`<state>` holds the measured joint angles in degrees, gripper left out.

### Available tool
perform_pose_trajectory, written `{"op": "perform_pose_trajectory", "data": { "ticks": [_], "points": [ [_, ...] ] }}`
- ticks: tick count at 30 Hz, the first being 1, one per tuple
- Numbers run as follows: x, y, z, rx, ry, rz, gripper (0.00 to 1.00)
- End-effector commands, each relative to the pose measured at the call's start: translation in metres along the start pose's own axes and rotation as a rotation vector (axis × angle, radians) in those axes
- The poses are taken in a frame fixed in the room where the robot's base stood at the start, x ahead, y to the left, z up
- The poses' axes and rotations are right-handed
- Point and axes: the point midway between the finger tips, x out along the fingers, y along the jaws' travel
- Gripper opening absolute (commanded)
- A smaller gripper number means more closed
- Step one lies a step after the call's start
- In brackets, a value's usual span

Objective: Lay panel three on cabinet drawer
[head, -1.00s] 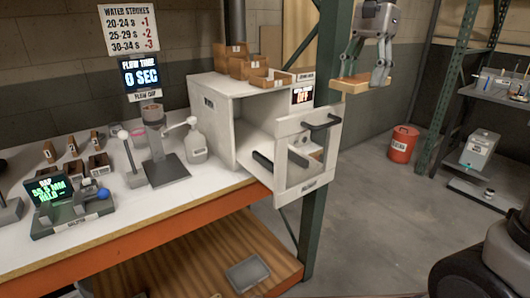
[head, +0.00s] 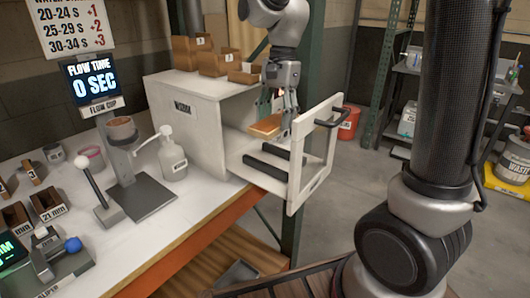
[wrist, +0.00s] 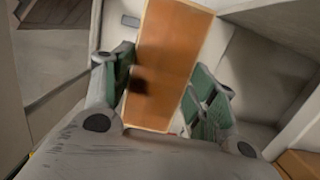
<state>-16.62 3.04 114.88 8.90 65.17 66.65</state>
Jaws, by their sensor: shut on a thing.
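My gripper (head: 277,116) points down above the open cabinet drawer. It is shut on a flat orange-brown wooden panel (head: 264,127). In the wrist view the panel (wrist: 167,60) lies between the green-padded fingers and runs lengthwise away from the palm. No number is legible on it. The white cabinet (head: 185,108) stands on the bench with its drawer (head: 240,161) pulled out to the right. The drawer has a window-like front frame with a black handle (head: 331,116) and two black rails (head: 265,168) inside. The panel appears raised above the rails; the gap is hard to judge.
Several wooden bins (head: 190,50) stand on the cabinet top, close to my arm. A pump bottle (head: 171,155) and the flow cup stand (head: 124,150) are left of the cabinet. A red bucket (head: 348,122) stands on the floor behind the drawer front.

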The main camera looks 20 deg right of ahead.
Motion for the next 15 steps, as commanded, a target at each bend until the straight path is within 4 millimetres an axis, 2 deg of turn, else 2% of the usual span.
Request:
{"op": "perform_pose_trajectory", "data": {
  "ticks": [3, 6, 10, 15],
  "points": [
    [0.026, 0.001, -0.004, 0.000, -0.002, 0.005, 0.32],
    [0.043, 0.001, -0.006, 0.001, -0.001, 0.003, 0.32],
    [0.055, 0.001, -0.008, 0.001, -0.001, 0.002, 0.32],
    [0.080, 0.001, -0.012, 0.000, -0.002, 0.004, 0.32]
  ]
}}
